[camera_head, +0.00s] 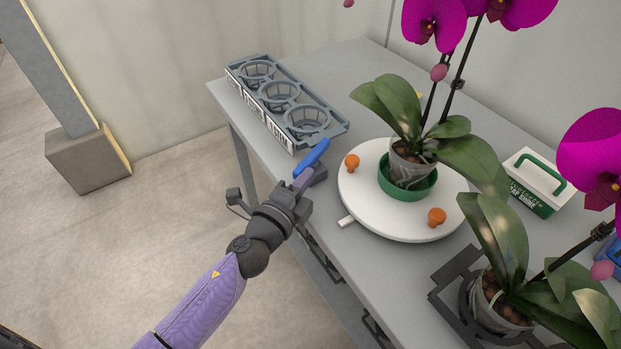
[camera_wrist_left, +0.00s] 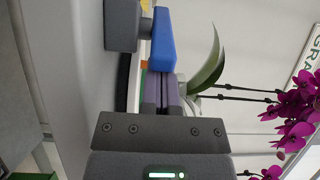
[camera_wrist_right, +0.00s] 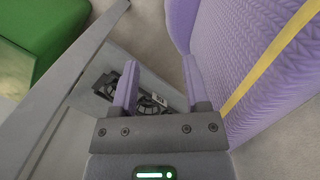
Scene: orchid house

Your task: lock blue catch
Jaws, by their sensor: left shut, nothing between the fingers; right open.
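The blue catch (camera_head: 311,157) is a blue lever on a dark grey base (camera_head: 318,176) at the table's near edge, beside the white turntable (camera_head: 363,205). In the left wrist view the blue lever (camera_wrist_left: 164,40) fills the upper middle, its dark base to its left. My left gripper (camera_head: 303,180) is shut and empty, its purple fingertips (camera_wrist_left: 161,88) close to the lever's near end; whether they touch it I cannot tell. My right gripper (camera_wrist_right: 158,82) is open and empty in its wrist view, and is not seen in the head view.
An orchid in a green-based pot (camera_head: 398,184) stands on the turntable, between orange knobs (camera_head: 352,162). A grey rack of net pots (camera_head: 240,80) lies behind the catch. A white-and-green box (camera_head: 535,190) and a second orchid pot (camera_head: 497,306) stand to the right.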

